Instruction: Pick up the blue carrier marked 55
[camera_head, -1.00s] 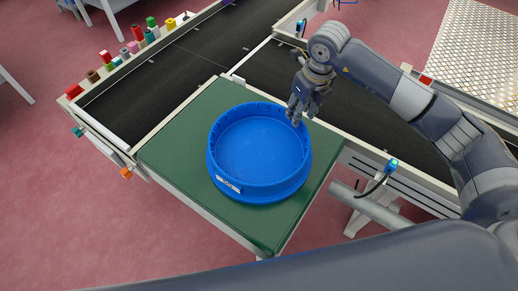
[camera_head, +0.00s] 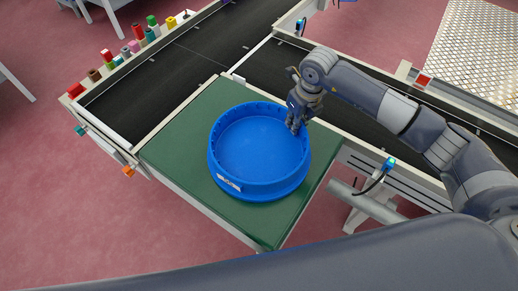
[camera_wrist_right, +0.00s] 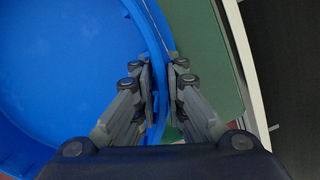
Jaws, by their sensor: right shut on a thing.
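The blue carrier (camera_head: 255,155) is a round, open, empty tub on the green tabletop. A white label (camera_head: 229,182) is on its near-left outer wall; its marking is too small to read. My right gripper (camera_head: 294,126) is at the carrier's upper-right rim, fingers pointing down. In the right wrist view, my right gripper (camera_wrist_right: 160,95) has one finger inside and one outside the blue wall (camera_wrist_right: 157,110), closed on it. I cannot tell any gap between the carrier and the table. My left gripper is not in view.
The green tabletop (camera_head: 182,139) has bare room left of the carrier. Black conveyor belts (camera_head: 175,62) run behind and to the right. Several small coloured cylinders (camera_head: 134,47) line the upper-left belt edge. A blue-topped sensor (camera_head: 389,164) stands at the right belt rail.

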